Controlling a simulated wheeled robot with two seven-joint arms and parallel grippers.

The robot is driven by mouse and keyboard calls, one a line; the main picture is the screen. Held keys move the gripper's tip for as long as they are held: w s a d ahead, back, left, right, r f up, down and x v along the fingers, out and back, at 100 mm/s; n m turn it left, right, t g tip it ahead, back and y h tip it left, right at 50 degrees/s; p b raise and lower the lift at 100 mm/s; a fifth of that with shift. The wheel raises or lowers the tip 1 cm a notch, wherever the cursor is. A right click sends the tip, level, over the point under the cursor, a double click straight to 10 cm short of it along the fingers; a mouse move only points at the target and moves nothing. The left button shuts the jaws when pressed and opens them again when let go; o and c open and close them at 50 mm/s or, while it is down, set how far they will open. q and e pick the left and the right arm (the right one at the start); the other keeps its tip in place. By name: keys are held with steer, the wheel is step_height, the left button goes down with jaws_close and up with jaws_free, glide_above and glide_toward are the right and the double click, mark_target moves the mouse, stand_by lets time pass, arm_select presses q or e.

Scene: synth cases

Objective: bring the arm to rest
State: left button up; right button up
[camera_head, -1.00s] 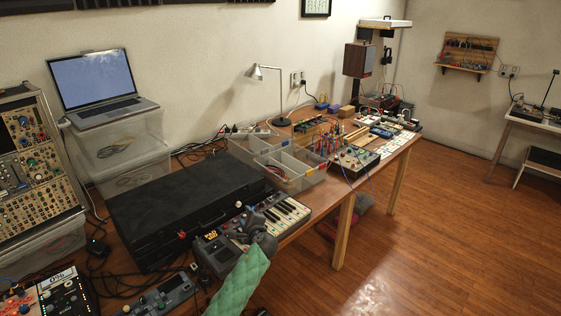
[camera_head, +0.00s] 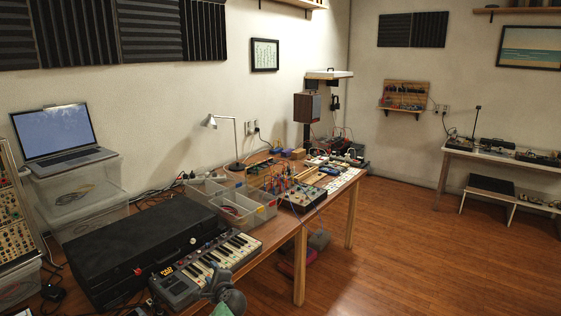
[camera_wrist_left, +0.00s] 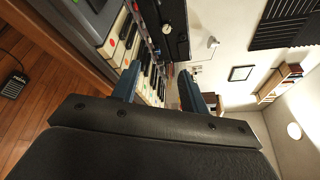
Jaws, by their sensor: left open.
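My left gripper (camera_head: 224,292) is grey and shows at the bottom edge of the head view, in front of the small keyboard (camera_head: 222,255). A little of the green-covered arm shows below it. In the left wrist view its two dark blue fingers (camera_wrist_left: 160,92) stand apart with nothing held between them. The keyboard keys (camera_wrist_left: 116,38) show beyond the fingers there; I cannot tell the exact gap. My right gripper is in neither view.
A black case (camera_head: 145,245) lies behind the keyboard on the wooden bench. Clear divided bins (camera_head: 232,207), a patch-cabled box (camera_head: 300,198) and a lamp (camera_head: 234,140) stand farther along. A laptop (camera_head: 62,135) sits on clear boxes. The floor (camera_head: 410,250) at right is open.

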arm_select(q)
steer(key=s+d+f+n+g+h, duration=0.25)
steer(key=s+f+n, duration=0.25)
steer(key=s+f, duration=0.3)
steer(key=s+d+f+n+g+h, duration=0.2)
steer(key=s+f+n+h, duration=0.15)
steer(key=s+f, duration=0.55)
steer(key=s+d+f+n+g+h, duration=0.25)
steer(key=s+f+n, duration=0.3)
steer(key=f, duration=0.55)
steer(key=s+f+g, duration=0.1)
steer(key=s+f, duration=0.5)
steer(key=s, duration=0.6)
steer(key=s+f+g, duration=0.2)
steer(key=s+f, duration=0.4)
steer(key=s, duration=0.6)
steer(key=s+a+f+n+g, duration=0.1)
steer(key=s+f, duration=0.5)
steer(key=s, duration=0.6)
steer(key=shift+s+g, duration=0.4)
steer(key=shift+g, duration=0.3)
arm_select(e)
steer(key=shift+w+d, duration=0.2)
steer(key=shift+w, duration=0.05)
